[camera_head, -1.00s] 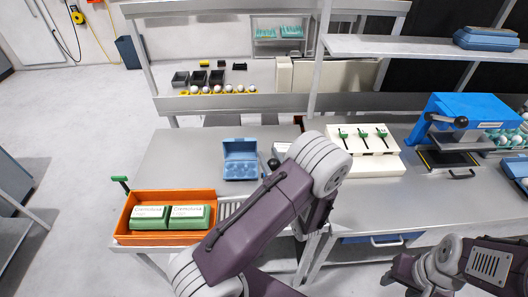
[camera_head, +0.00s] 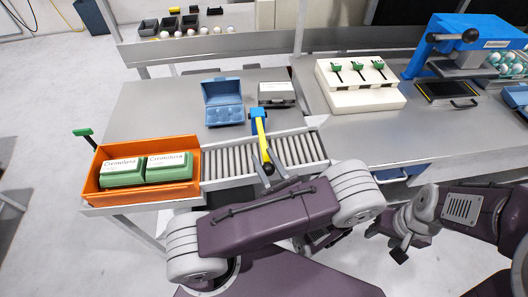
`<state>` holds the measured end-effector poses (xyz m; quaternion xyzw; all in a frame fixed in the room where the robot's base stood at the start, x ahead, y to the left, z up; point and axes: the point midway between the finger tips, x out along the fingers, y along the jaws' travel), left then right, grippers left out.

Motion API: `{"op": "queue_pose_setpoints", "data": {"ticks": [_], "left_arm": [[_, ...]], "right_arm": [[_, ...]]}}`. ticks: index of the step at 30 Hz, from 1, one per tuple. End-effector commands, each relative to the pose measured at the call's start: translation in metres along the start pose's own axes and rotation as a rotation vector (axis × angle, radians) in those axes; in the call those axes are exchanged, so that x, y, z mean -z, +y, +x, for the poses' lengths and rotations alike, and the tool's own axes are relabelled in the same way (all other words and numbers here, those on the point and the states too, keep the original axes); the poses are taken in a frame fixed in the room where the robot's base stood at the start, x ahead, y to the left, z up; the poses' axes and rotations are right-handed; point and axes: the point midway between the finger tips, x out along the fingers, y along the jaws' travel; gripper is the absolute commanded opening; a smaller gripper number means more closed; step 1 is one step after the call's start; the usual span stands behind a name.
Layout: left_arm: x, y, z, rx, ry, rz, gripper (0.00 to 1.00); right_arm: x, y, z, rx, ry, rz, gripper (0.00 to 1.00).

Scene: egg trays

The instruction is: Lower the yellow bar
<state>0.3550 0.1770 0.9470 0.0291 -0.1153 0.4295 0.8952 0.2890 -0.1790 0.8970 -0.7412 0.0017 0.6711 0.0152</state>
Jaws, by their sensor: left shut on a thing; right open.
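The yellow bar (camera_head: 262,139) crosses above the roller conveyor (camera_head: 225,160). Its far end joins a blue block (camera_head: 258,112), and a black knob (camera_head: 268,168) is at its near end. The bar points toward me; how high it stands above the rollers is hard to tell. My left gripper (camera_head: 272,180) is at the knob end and shut on the bar there; its fingers are small and partly hidden by my arm. My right gripper (camera_head: 399,252) is open and empty, low at the right, away from the bar.
An orange crate (camera_head: 96,188) with two green egg cartons (camera_head: 122,171) stands at the conveyor's left end. An open blue egg box (camera_head: 222,92) and a grey-white box (camera_head: 276,92) lie behind the conveyor. A white lever panel (camera_head: 345,98) stands to the right.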

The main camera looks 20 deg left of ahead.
Motion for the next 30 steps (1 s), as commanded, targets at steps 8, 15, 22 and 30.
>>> {"op": "queue_pose_setpoints", "data": {"ticks": [8,15,22,30], "left_arm": [[0.031,0.006,-0.013,-0.011,-0.114,-0.034,0.0],[0.036,0.007,-0.015,-0.014,-0.149,-0.049,0.0],[0.036,0.007,-0.015,-0.015,-0.153,-0.049,0.0],[0.036,0.007,-0.015,-0.015,-0.152,-0.049,0.56]], "right_arm": [[-0.004,0.001,0.039,0.0,0.0,0.0,0.47],[-0.005,0.001,0.047,0.0,0.0,0.0,0.47],[-0.005,0.001,0.047,0.0,0.0,0.0,0.47],[-0.005,0.001,0.047,0.0,0.0,0.0,0.47]]}}
